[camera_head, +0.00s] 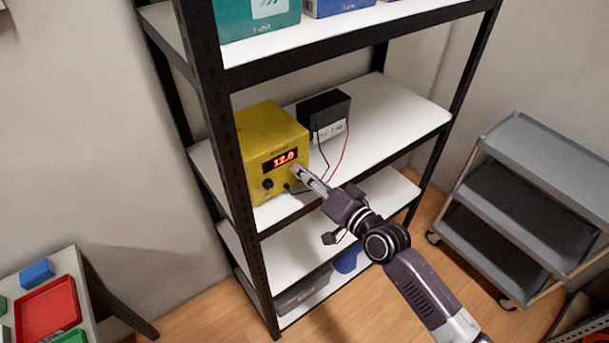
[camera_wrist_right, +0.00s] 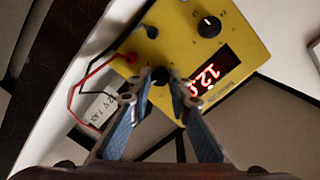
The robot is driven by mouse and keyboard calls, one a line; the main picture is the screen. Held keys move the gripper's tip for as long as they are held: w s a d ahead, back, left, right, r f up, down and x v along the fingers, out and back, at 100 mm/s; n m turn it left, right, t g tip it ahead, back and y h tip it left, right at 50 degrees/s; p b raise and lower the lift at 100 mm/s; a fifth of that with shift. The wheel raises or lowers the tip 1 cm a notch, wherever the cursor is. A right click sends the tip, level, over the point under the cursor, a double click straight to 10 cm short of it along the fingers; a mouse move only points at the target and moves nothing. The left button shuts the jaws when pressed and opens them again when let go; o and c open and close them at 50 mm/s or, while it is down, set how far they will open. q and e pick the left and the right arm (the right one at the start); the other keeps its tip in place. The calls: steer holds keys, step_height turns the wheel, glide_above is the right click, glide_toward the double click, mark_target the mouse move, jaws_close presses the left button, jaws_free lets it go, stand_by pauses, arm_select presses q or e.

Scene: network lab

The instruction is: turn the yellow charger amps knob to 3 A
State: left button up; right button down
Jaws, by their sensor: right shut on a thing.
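The yellow charger (camera_head: 262,135) stands on the middle shelf, its red display reading 12.0. It also shows, turned about, in the right wrist view (camera_wrist_right: 178,40). A black knob with a white mark (camera_head: 268,184) sits at the left of its front, free of my gripper; it also shows in the right wrist view (camera_wrist_right: 209,27). My right gripper (camera_head: 297,173) reaches the front panel from the right. In the right wrist view its fingertips (camera_wrist_right: 161,85) are shut around a second black knob (camera_wrist_right: 160,75). Its pointer is hidden, and the panel lettering is too small to read. My left gripper is out of view.
A black battery (camera_head: 323,114) stands right of the charger, with red and black leads running to the charger's front. A black shelf post (camera_head: 222,130) rises close at the left. A grey cart (camera_head: 540,160) stands at the right. The shelf's right end is clear.

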steer(key=m, duration=0.1)
steer(key=m+b, duration=0.1)
steer(key=m, duration=0.2)
steer(key=shift+f+y, duration=0.25)
steer(key=shift+y, duration=0.05)
steer(key=m+b, duration=0.1)
steer(key=m, duration=0.3)
steer(key=shift+y+b, duration=0.3)
steer(key=shift+b, duration=0.05)
steer(key=m, duration=0.7)
steer(key=shift+m+y, duration=0.3)
steer(key=m, duration=0.4)
steer(key=shift+m+t, duration=0.3)
steer(key=shift+t, duration=0.1)
steer(key=m+p, duration=0.1)
steer(key=m, duration=0.3)
steer(key=shift+t, duration=0.3)
steer(key=m+p, duration=0.2)
steer(key=m, duration=0.2)
steer(key=shift+m+t, duration=0.3)
steer(key=shift+m, duration=0.1)
steer(key=shift+m+h+p, duration=0.5)
steer(key=shift+m+p, duration=0.6)
steer(key=shift+m, duration=1.1)
steer(key=shift+f, duration=0.1)
